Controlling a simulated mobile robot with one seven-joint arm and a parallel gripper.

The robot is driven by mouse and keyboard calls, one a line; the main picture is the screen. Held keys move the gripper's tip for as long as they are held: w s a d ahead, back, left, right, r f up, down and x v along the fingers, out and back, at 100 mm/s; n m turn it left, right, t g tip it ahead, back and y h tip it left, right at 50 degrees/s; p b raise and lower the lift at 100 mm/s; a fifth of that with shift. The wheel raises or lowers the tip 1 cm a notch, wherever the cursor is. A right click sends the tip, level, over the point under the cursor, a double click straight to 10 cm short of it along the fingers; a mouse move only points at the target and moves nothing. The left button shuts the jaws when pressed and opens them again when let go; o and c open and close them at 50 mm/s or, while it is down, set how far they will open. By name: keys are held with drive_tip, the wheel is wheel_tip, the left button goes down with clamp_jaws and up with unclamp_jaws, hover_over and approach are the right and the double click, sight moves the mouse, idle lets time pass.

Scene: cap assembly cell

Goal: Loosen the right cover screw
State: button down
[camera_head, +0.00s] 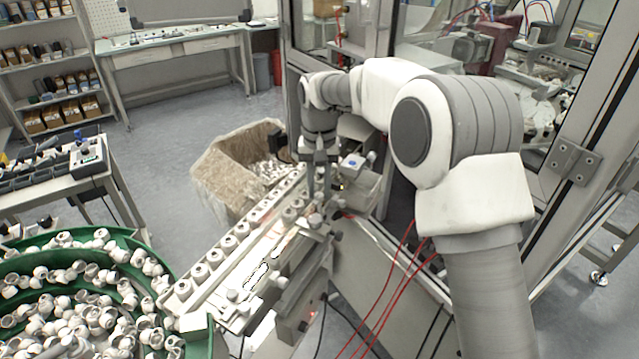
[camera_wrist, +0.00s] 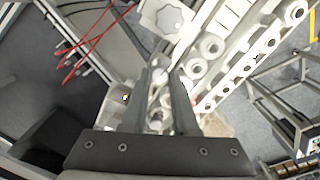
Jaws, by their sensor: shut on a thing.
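My gripper (camera_head: 320,196) points down over the far end of the linear feed track, its fingers close together. In the wrist view my gripper (camera_wrist: 166,72) has its two long grey fingers around a small pale knob (camera_wrist: 162,74), which I take to be the right cover screw; the fingers hide much of it. A larger pale lobed knob (camera_wrist: 170,17) stands apart from the fingertips at the top of the wrist view. The track (camera_head: 222,262) carries a row of white caps.
A green bowl feeder (camera_head: 125,242) full of white caps stands at the lower left. A lined bin (camera_head: 225,170) stands behind the track. A framed glass enclosure (camera_head: 400,40) is at the right, with red cables (camera_head: 400,265) below my arm.

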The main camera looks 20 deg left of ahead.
drive_tip(key=n+p, duration=0.1)
drive_tip(key=n, duration=0.3)
drive_tip(key=shift+n, duration=0.3)
drive_tip(key=shift+n+p, duration=0.35)
drive_tip(key=shift+n, duration=1.45)
drive_tip(key=c, duration=0.7)
unclamp_jaws()
